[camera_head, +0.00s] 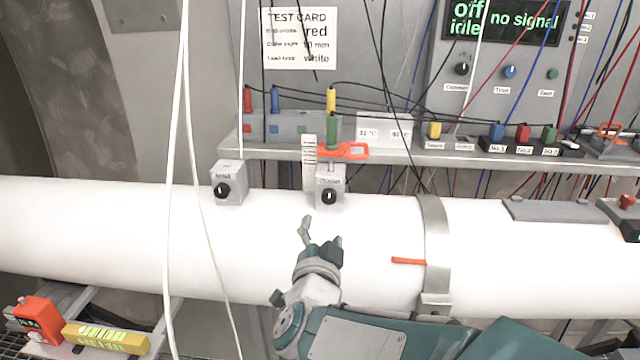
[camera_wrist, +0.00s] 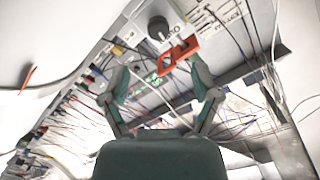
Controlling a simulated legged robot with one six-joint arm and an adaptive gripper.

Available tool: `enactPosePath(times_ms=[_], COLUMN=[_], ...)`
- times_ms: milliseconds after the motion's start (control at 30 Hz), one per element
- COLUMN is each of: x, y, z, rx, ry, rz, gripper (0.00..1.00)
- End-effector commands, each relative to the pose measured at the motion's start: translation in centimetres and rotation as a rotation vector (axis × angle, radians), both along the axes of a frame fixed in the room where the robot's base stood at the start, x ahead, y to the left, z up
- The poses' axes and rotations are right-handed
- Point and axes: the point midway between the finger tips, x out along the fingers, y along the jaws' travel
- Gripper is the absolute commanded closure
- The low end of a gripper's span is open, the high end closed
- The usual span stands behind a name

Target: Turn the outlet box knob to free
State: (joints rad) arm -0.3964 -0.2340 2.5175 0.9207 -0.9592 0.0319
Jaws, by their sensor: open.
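The outlet box (camera_head: 330,189) is a small grey box on top of the white pipe, right of centre in the head view. Its round black knob (camera_head: 328,197) has a light pointer mark and faces me; the setting is too small to read. In the wrist view a dark knob (camera_wrist: 158,28) on a grey box, likely the same one, shows at the top, beyond the fingers. My gripper (camera_head: 320,234) is open and empty in front of the pipe, below the outlet box and apart from it. Its two spread fingers (camera_wrist: 160,72) show in the wrist view.
A red-orange clip (camera_head: 344,151) sits just above the outlet box. A similar knobbed box (camera_head: 229,185) stands left on the pipe (camera_head: 90,215). A shelf (camera_head: 450,157) with coloured plugs runs behind. White cables (camera_head: 178,130) hang at left. A metal strap (camera_head: 436,240) rings the pipe at right.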

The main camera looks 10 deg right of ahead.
Motion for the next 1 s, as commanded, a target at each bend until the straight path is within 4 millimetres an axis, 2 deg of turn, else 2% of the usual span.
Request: enactPosePath(times_ms=[100, 233, 700, 833, 1000], x=[-0.8, -0.1, 7.6, 8.9, 9.5], y=[-0.2, -0.4, -3.0, -3.3, -3.5], z=[-0.2, -0.2, -0.2, -0.2, -0.2], rx=[0.040, 0.044, 0.042, 0.042, 0.043], ry=[-0.012, -0.014, -0.013, -0.013, -0.015], rz=[-0.001, -0.003, -0.004, -0.002, -0.001], gripper=[0.21, 0.21, 0.21, 0.21, 0.21])
